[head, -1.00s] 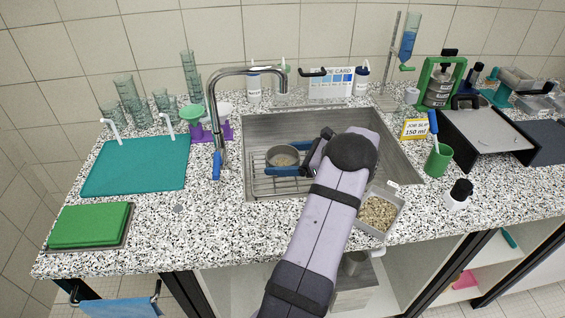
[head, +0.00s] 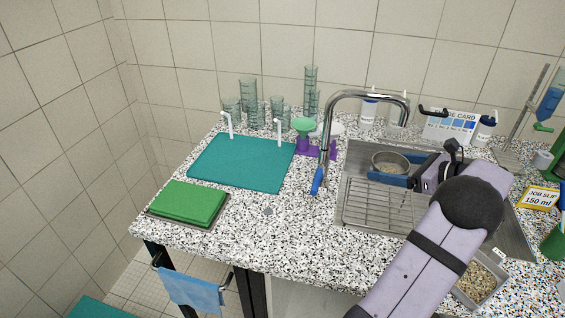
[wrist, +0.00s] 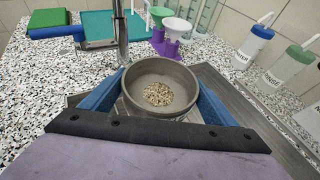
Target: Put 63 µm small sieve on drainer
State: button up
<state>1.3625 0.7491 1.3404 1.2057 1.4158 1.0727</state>
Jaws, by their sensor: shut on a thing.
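A small round metal sieve (wrist: 160,88) with tan grains in it is between the blue fingers of my gripper (wrist: 158,100) in the wrist view. My gripper is shut on its sides. In the head view the sieve (head: 391,161) is held level above the far part of the sink, and its size marking cannot be read. A teal mat (head: 240,162) with two white upright pegs at its back lies on the counter left of the sink; it looks like the drainer. It also shows at the top of the wrist view (wrist: 100,27).
The chrome tap (head: 325,150) with a blue tip stands between the sink (head: 350,200) and the teal mat. Purple stands with funnels (head: 304,127) and clear cylinders (head: 310,90) stand behind. A green block (head: 187,202) lies front left. A grain tray (head: 478,278) is right. The teal mat's top is clear.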

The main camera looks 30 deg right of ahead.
jog(key=w+d+r+m+h+p, duration=0.2)
jog(key=w+d+r, duration=0.25)
jog(key=r, duration=0.35)
jog(key=w+d+r+m+h+p, duration=0.1)
jog(key=w+d+r+h+p, duration=0.15)
jog(key=d+r, duration=0.4)
jog(key=w+a+r+y+p, duration=0.15)
jog(key=w+a+r, duration=0.35)
jog(key=w+a, duration=0.5)
jog(key=n+y+b, duration=0.3)
send_over(232, 163)
notch_tip(232, 163, down, 16)
jog(key=shift+s+f+p, duration=0.1)
jog(key=shift+f+p, duration=0.35)
jog(key=shift+f, duration=4.45)
